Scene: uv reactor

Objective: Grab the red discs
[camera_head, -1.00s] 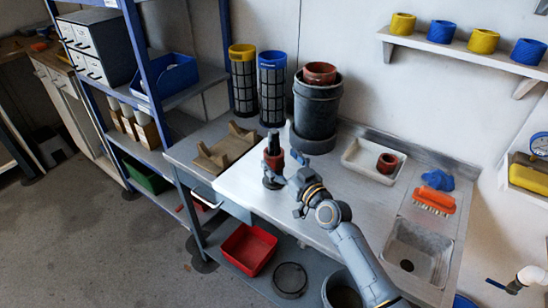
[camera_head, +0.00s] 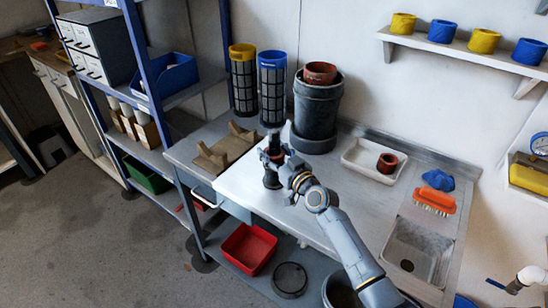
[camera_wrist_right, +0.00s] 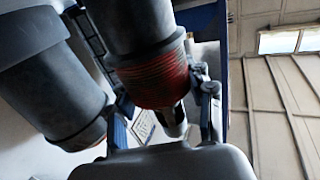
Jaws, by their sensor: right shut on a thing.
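A stack of red discs (camera_wrist_right: 155,80) sits around a dark upright post (camera_head: 272,178) on the metal worktop. In the head view the discs are mostly hidden by my right gripper (camera_head: 274,158), which is shut on them from the right. The wrist view shows its fingers on either side of the ridged red band. Another red piece (camera_head: 320,72) sits on top of the large dark bucket (camera_head: 318,105). A red ring (camera_head: 387,162) lies in the white tray (camera_head: 362,166). My left gripper is out of view.
Blue and yellow mesh cylinders (camera_head: 273,90) stand at the back wall, left of the bucket. A wooden cradle (camera_head: 222,160) lies left of the post. A sink (camera_head: 415,250), an orange brush (camera_head: 435,200) and a blue cloth (camera_head: 438,180) are at the right.

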